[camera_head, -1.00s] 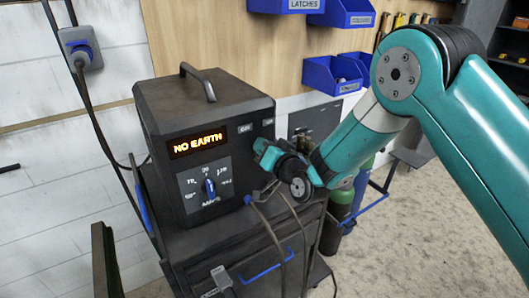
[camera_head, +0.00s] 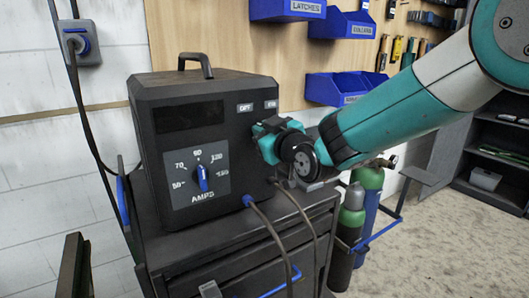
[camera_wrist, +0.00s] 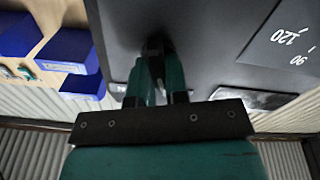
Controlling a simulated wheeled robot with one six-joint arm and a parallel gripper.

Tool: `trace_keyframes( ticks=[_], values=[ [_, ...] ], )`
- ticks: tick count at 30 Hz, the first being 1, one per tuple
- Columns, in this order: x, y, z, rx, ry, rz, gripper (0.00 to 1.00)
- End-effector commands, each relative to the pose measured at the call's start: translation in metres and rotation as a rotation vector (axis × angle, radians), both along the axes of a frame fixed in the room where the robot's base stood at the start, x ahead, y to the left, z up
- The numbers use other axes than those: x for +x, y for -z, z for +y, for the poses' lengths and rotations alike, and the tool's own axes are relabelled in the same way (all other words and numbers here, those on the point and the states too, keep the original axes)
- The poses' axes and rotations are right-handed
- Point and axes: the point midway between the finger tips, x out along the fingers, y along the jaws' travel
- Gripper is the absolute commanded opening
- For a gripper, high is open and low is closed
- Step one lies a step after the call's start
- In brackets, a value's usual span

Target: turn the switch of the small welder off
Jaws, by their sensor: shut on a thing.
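The small welder (camera_head: 205,135) is a dark box with a top handle, standing on a dark cart. Its display (camera_head: 190,116) is dark. Two small labels (camera_head: 245,107), apparently OFF on the left and ON on the right, sit at the upper right of its front. My gripper (camera_head: 259,130) is at the front just below these labels and hides the switch in the head view. In the wrist view, my gripper's fingers (camera_wrist: 156,62) are close together on a small dark part, the switch (camera_wrist: 154,44), against the dark panel. Its exact position is hard to read.
A blue amps knob (camera_head: 202,178) is left of my gripper on the front. Cables (camera_head: 270,228) hang from the lower front. Gas bottles (camera_head: 350,218) stand right of the cart. Blue bins (camera_head: 335,90) hang on the wall behind. Open floor lies to the right.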

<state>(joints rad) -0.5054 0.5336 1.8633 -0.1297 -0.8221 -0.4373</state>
Motion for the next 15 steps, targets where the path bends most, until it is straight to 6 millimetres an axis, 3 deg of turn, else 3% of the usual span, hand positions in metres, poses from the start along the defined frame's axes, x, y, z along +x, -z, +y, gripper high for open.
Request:
trace_keyframes(
  ticks=[15],
  values=[
    [-0.0015, 0.003, 0.0024, -0.263, -0.001, -0.181, 0.0]
  ],
)
